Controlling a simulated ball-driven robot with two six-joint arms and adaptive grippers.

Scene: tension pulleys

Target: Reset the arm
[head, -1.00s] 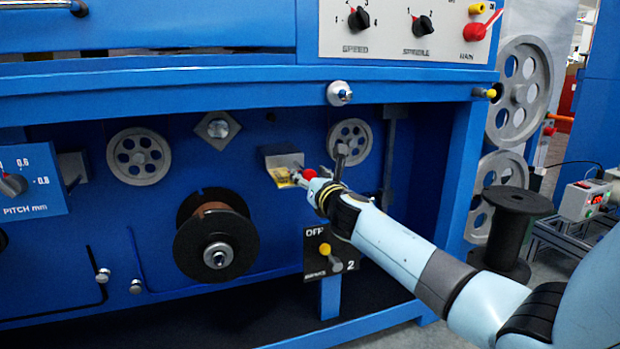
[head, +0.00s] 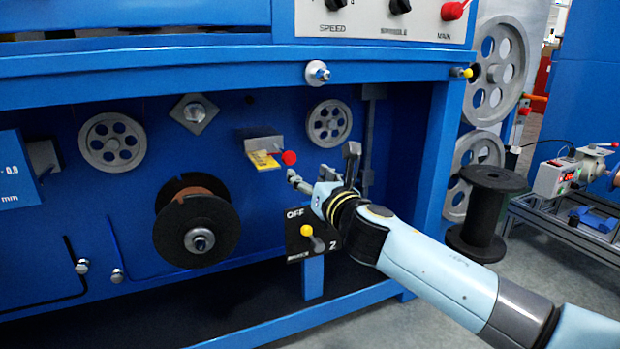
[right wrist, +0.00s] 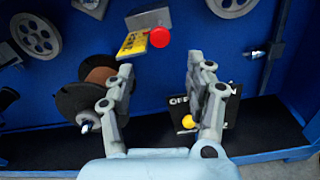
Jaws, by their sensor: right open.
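My right arm (head: 440,262) reaches in from the lower right in the head view. Its gripper (head: 297,178) is in front of the blue machine, below and right of a red knob (head: 289,158) on a grey block with a yellow label (head: 263,160). In the right wrist view the gripper (right wrist: 166,72) is open, its fingers spread with nothing between the tips. The red knob (right wrist: 159,37) shows beyond and above the fingertips, apart from them. My left gripper is not in view.
A black spool with brown wire (head: 197,220) sits left of the gripper. A switch plate marked OFF (head: 311,232) with a yellow-tipped lever is just below it. Grey pulleys (head: 329,123) are on the back panel. A black spool (head: 487,212) stands on the floor at right.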

